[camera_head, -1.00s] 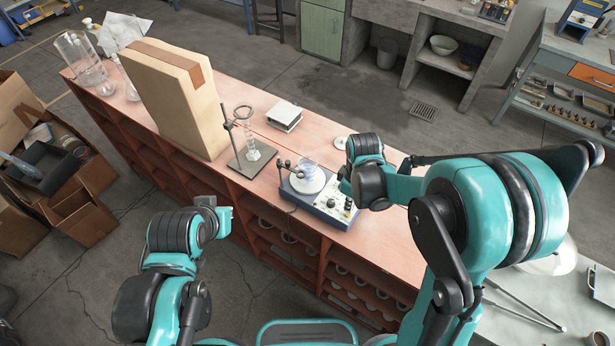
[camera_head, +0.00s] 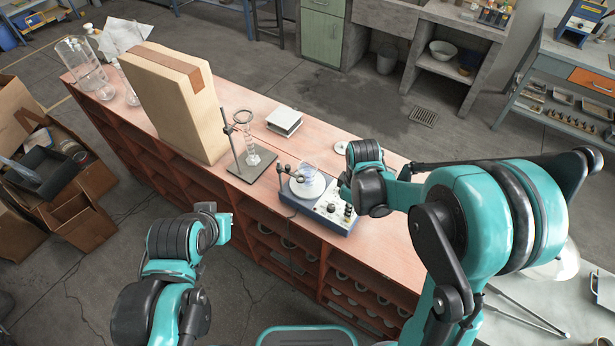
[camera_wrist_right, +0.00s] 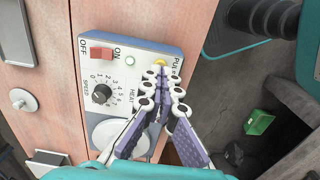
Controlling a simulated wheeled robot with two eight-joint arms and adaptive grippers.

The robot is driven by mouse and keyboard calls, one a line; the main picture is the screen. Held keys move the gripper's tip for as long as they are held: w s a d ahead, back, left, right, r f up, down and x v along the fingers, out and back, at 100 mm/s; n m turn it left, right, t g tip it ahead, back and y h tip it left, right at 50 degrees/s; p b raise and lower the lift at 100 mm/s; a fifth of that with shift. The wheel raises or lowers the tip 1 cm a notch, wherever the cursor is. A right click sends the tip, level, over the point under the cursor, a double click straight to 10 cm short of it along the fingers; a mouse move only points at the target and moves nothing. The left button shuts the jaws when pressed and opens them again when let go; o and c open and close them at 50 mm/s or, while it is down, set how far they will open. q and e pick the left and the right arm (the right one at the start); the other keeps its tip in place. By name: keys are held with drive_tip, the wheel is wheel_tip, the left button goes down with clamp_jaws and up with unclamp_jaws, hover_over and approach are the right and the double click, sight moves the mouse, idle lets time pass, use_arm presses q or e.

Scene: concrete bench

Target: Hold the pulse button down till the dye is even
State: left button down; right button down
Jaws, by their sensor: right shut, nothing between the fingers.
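The stirrer (camera_head: 334,211), a blue-and-white box with a round white plate, stands on the red bench. A small clear beaker (camera_head: 308,172) with a bluish tint sits on its plate; I cannot tell how even the dye is. In the right wrist view the panel (camera_wrist_right: 126,92) has a yellow pulse button (camera_wrist_right: 160,62) beside the word PULSE. My right gripper (camera_wrist_right: 160,72) is shut and empty, its fingertips at the button's lower edge. I cannot tell whether the button is pressed down. My left arm is over the floor in front of the bench; its fingers do not show.
A red switch (camera_wrist_right: 101,54), a lit green lamp (camera_wrist_right: 130,61) and a speed knob (camera_wrist_right: 102,94) sit near the button. A ring stand (camera_head: 249,165) is left of the stirrer. A white block (camera_head: 284,121) lies behind it.

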drive_tip(key=shift+f+b, duration=1.05)
drive_tip(key=shift+f, duration=0.05)
idle(0.5)
idle(3.4)
wheel_tip(320, 180, up, 6)
drive_tip(key=p, duration=0.4)
drive_tip(key=shift+p, duration=0.3)
